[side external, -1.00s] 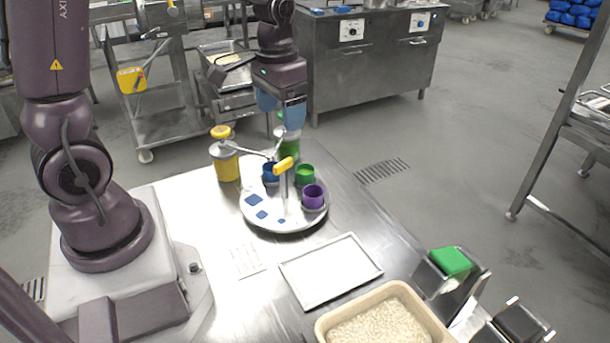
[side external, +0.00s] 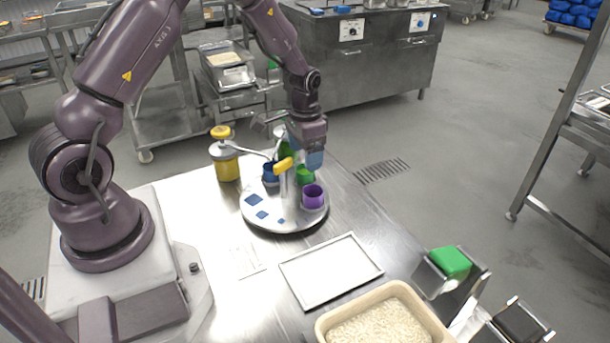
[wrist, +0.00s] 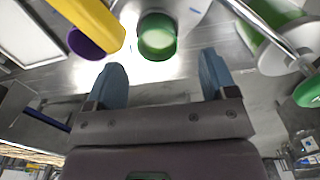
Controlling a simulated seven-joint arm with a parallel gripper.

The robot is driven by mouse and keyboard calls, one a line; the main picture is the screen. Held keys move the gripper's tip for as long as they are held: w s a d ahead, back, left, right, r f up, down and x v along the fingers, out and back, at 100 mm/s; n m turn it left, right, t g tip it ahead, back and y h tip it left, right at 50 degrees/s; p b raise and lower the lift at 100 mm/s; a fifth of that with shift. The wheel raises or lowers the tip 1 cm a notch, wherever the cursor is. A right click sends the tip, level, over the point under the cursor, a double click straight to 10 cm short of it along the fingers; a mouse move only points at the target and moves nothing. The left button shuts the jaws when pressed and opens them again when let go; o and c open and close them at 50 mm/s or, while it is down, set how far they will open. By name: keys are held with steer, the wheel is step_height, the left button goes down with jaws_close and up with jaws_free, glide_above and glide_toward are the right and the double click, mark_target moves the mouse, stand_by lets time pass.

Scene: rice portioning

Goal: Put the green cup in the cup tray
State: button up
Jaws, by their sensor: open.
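The green cup (side external: 304,175) stands on the far right part of a round turntable (side external: 270,204), between a blue cup (side external: 269,174) and a purple cup (side external: 313,195). In the wrist view the green cup (wrist: 157,38) lies ahead of my fingertips, roughly centred between them. My gripper (side external: 313,163) is open and empty, just above and behind the green cup, partly covering it in the side view. Its two blue fingers also show spread in the wrist view (wrist: 162,72). A flat, empty rectangular tray (side external: 330,270), which looks like the cup tray, lies on the table in front of the turntable.
A yellow-handled post (side external: 283,165) rises from the turntable close to the cups. A rice bin (side external: 375,325) and a stand with a green block (side external: 450,262) are at the front right.

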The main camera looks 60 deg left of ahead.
steer(key=shift+s+d+f, duration=0.1)
steer(key=shift+f, duration=2.55)
steer(key=c, duration=1.1)
steer(key=shift+r, duration=0.15)
step_height(320, 180, up, 8)
steer(key=shift+r, duration=0.2)
steer(key=d+r, duration=0.1)
steer(key=d, duration=0.1)
steer(key=m, duration=0.5)
glide_toward(331, 269)
steer(key=shift+s+f+n, duration=0.1)
steer(key=shift+f+n, duration=0.3)
steer(key=shift+f, duration=2.7)
